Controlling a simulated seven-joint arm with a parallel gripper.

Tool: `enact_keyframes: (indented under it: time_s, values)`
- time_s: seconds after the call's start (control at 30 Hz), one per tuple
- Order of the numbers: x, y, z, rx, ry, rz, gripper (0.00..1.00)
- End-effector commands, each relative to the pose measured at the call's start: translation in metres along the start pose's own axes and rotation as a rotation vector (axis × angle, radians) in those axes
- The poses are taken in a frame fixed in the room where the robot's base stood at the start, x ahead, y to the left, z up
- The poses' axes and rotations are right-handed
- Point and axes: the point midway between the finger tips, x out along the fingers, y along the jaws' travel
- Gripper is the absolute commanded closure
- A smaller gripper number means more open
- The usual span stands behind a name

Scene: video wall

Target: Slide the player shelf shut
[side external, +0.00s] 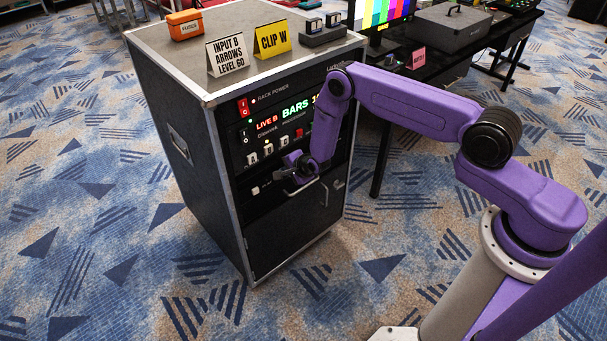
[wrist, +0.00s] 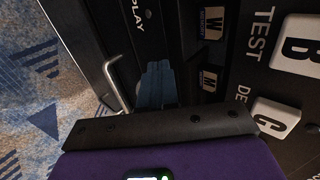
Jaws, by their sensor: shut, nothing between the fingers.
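The player shelf is a black drawer front in the tall rack case. Its lettering, partly readable as "PLAY", shows in the wrist view (wrist: 133,22). A bent silver handle (wrist: 113,88) shows beside the lettering, and a silver handle (side external: 303,190) also shows low on the rack front in the side view. My gripper (side external: 285,172) is close to the rack front at shelf height, just above that handle. Its blue-grey fingers (wrist: 156,86) are together and empty, beside the handle and pointing at the dark front. I cannot tell contact or how far out the shelf stands.
The black rack case (side external: 185,120) carries an orange box (side external: 185,25), a white sign (side external: 227,54) and a yellow sign (side external: 272,40) on top. Lit displays and lettered buttons sit above the shelf. A dark table with a monitor (side external: 380,20) stands behind. Carpet left is clear.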

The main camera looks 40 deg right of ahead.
Motion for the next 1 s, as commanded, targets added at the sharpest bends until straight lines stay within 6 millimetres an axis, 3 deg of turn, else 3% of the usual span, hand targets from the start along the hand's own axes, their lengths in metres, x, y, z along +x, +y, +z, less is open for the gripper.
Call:
enact_keyframes:
  time_s: [0.2, 0.8, 1.0]
  values:
    - [-0.025, 0.025, 0.001, -0.004, -0.001, 0.012, 1.00]
    - [-0.105, 0.022, 0.001, -0.003, -0.002, 0.009, 1.00]
    - [-0.120, 0.022, 0.001, -0.003, -0.001, 0.008, 1.00]
